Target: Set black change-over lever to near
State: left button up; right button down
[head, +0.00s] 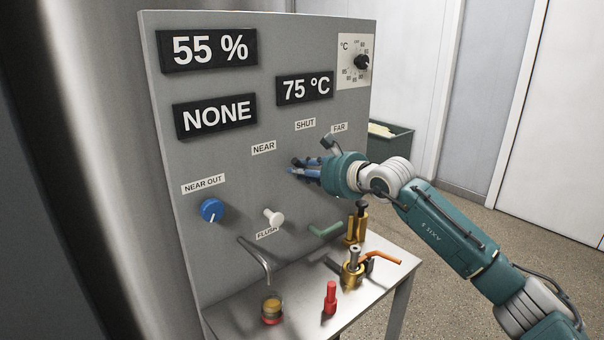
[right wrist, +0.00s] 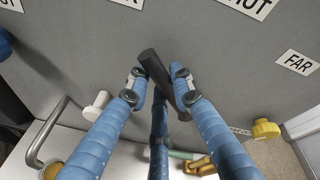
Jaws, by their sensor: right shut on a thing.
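The black change-over lever (right wrist: 154,70) sits on the grey panel, between the fingers of my right gripper (right wrist: 158,88). In the right wrist view its free end points up and left, and part of its lower length is hidden by a finger. The NEAR label (head: 263,148) is up and left of the fingers, the FAR label (head: 339,128) up and right. My left gripper is not in view.
A blue knob (head: 211,210) and a white knob (head: 273,217) are on the panel at lower left. The displays read 55 %, 75 °C and NONE.

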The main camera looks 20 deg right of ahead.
jog(key=c, duration=1.5)
grip_release()
jog(key=shift+a, duration=0.1)
jog(key=shift+c, duration=0.2)
jog(key=v, duration=1.2)
